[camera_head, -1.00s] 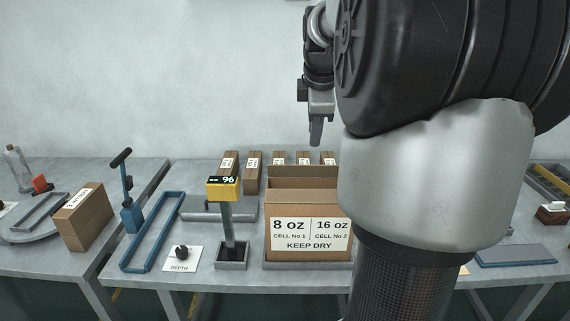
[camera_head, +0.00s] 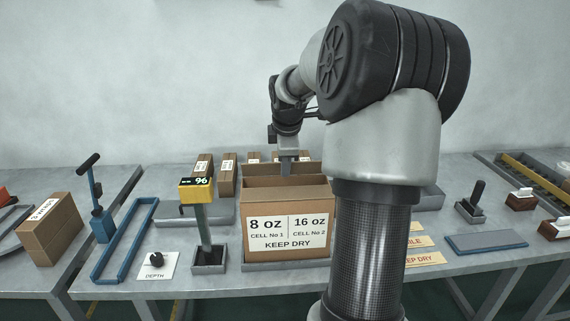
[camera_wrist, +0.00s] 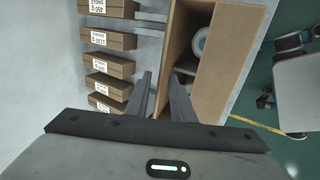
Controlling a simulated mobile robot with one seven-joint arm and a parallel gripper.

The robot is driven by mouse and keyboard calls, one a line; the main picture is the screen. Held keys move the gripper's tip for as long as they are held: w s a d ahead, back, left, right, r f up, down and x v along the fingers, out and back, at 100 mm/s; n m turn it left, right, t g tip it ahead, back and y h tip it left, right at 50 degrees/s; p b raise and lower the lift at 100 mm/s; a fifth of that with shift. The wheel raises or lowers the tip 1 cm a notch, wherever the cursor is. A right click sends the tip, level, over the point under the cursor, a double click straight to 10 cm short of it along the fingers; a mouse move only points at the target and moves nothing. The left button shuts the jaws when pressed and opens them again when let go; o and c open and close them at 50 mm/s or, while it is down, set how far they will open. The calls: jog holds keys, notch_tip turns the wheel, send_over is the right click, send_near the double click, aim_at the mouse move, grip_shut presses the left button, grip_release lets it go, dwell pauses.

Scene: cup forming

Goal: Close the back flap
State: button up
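The open carton (camera_head: 287,250) stands upright in the middle of the table, its label reading 8 oz, 16 oz and KEEP DRY. Its back flap (camera_head: 258,172) stands up along the far edge. My gripper (camera_head: 286,172) is low at this flap, fingers pointing down. In the wrist view the fingers of my gripper (camera_wrist: 161,76) are apart, one on each side of the carton's back edge. I cannot tell whether they touch the flap. The carton's inside (camera_wrist: 208,70) is partly visible there, with a pale round item (camera_wrist: 200,43) in it.
Several small labelled cartons (camera_head: 228,174) stand in a row behind, close to my gripper; they also show in the wrist view (camera_wrist: 108,64). A post with a yellow display (camera_head: 196,190) reading 96 stands left of the carton. A blue frame (camera_head: 126,240) lies further left.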

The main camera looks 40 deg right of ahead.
grip_shut()
jog(key=shift+f, duration=0.1)
